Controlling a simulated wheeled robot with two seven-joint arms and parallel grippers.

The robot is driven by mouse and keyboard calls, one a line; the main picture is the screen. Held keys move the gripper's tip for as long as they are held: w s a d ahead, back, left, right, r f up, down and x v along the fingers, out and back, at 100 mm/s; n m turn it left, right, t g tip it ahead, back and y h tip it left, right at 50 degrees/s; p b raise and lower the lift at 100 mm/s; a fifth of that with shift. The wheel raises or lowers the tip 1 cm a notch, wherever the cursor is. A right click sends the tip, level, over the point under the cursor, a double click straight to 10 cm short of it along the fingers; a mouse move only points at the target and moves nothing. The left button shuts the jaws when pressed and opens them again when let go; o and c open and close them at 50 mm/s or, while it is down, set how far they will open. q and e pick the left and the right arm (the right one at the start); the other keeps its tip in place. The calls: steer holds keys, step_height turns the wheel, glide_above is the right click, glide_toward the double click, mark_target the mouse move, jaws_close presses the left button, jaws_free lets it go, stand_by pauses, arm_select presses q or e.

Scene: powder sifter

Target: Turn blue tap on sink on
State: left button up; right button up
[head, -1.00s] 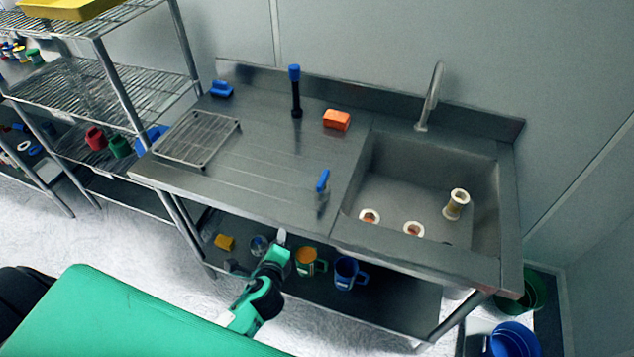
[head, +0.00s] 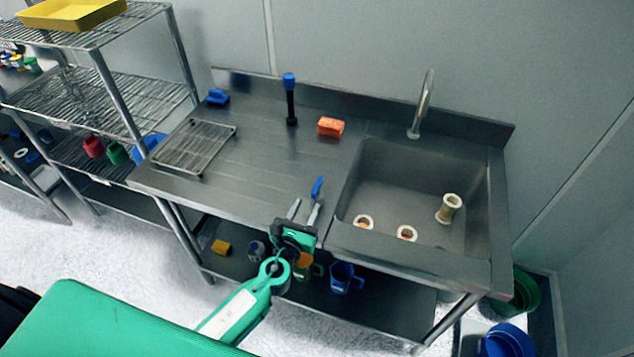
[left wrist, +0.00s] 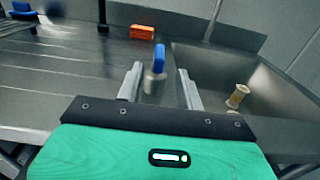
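The blue tap handle (head: 317,188) stands on a short metal post on the steel counter, just left of the sink basin (head: 385,190). The curved metal spout (head: 422,105) rises behind the basin. My left gripper (head: 304,209) is open at the counter's front edge, close in front of the tap, with its fingers pointing at it. In the left wrist view the blue handle (left wrist: 159,58) shows between and beyond the two spread fingertips (left wrist: 160,75); whether they touch it I cannot tell. My right gripper is not in view.
An orange block (head: 330,127), a black post with a blue top (head: 291,100) and a wire rack (head: 195,147) are on the counter. Several beige cylinders, one being (head: 449,208), are in the basin. Mugs, including a blue mug (head: 345,277), stand on the shelf below.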

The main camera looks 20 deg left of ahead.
mark_target(317, 184)
arm_select(q)
steer(key=w+p, duration=0.1)
steer(key=w, duration=0.8)
steer(key=shift+w+d, duration=0.15)
steer(key=shift+w, duration=0.1)
jaws_close()
